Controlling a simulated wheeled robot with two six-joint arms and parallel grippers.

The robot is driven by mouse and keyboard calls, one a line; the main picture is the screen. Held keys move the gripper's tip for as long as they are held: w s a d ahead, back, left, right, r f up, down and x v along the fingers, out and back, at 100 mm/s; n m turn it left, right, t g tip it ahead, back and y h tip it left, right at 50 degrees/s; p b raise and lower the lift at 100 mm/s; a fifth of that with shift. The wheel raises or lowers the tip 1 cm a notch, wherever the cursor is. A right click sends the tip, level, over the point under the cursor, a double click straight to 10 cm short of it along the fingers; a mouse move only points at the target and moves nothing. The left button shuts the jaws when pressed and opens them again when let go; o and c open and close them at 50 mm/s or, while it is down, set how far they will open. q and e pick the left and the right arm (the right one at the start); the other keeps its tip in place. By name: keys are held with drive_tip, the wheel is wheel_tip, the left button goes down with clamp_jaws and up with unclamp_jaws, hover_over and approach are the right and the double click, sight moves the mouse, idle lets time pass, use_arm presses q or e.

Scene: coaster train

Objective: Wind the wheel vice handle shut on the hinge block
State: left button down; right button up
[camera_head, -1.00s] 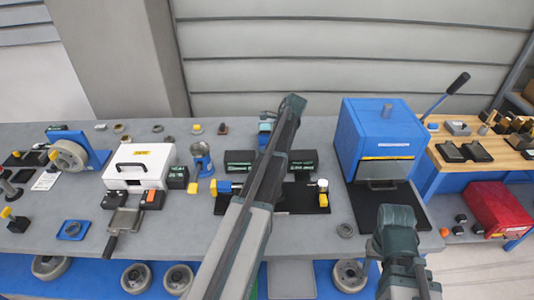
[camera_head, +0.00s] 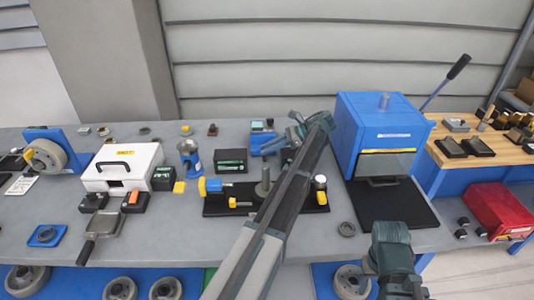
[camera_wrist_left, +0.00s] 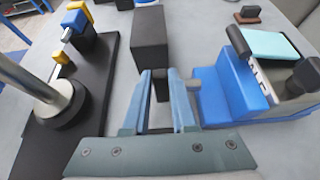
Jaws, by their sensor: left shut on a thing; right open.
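A fixture on a black baseplate (camera_head: 222,210) has a blue block with a yellow knob (camera_head: 213,186) at its left, a metal post (camera_head: 265,182) on a dark disc, and a yellow and white fitting (camera_head: 320,185) at its right. I cannot tell which part is the vice handle or the hinge block. My left gripper (camera_head: 268,145) is behind the post, its blue fingers pointing left. The left wrist view shows its fingers (camera_wrist_left: 160,98) with a small dark thing between them, too hidden to name. My right gripper (camera_head: 391,235) is open at the front right, away from the fixture.
A black box (camera_head: 231,160) lies ahead of the left fingers, and a blue unit with a pale top (camera_wrist_left: 225,95) sits beside them. A blue press (camera_head: 378,125) stands right, a white case (camera_head: 120,165) left. The bench front right of the fixture is fairly clear.

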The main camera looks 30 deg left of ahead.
idle(0.3)
use_arm(q)
drive_tip(key=c, duration=0.7)
unclamp_jaws()
